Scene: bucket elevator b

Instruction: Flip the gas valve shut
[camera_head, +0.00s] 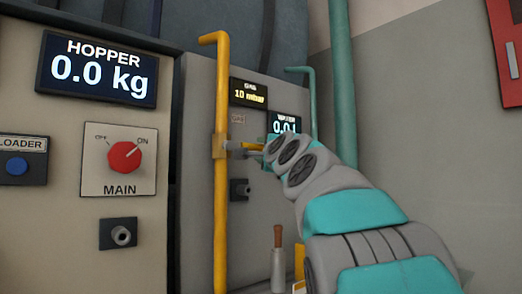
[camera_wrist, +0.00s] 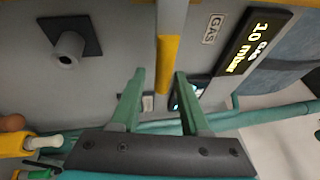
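The gas valve (camera_head: 219,146) is a brass-coloured block on the vertical yellow gas pipe (camera_head: 221,215). Its lever (camera_head: 236,145) sticks out sideways to the right, across the pipe. In the wrist view the lever has a grey shaft and a yellow grip (camera_wrist: 168,65). My gripper (camera_wrist: 160,74) is open, with one green finger on each side of the grip's end. I cannot tell whether either finger touches it. In the head view my gripper (camera_head: 262,150) is at the lever's right end, partly hidden by my wrist. The gas display (camera_head: 249,94) reads 10 mbar.
A dark square fitting (camera_head: 240,189) sits on the panel below the lever. A teal pipe (camera_head: 312,100) and a water display (camera_head: 285,123) are close to my wrist. A brown-handled lever (camera_head: 278,237) stands below my arm. The hopper panel (camera_head: 60,200) is at left.

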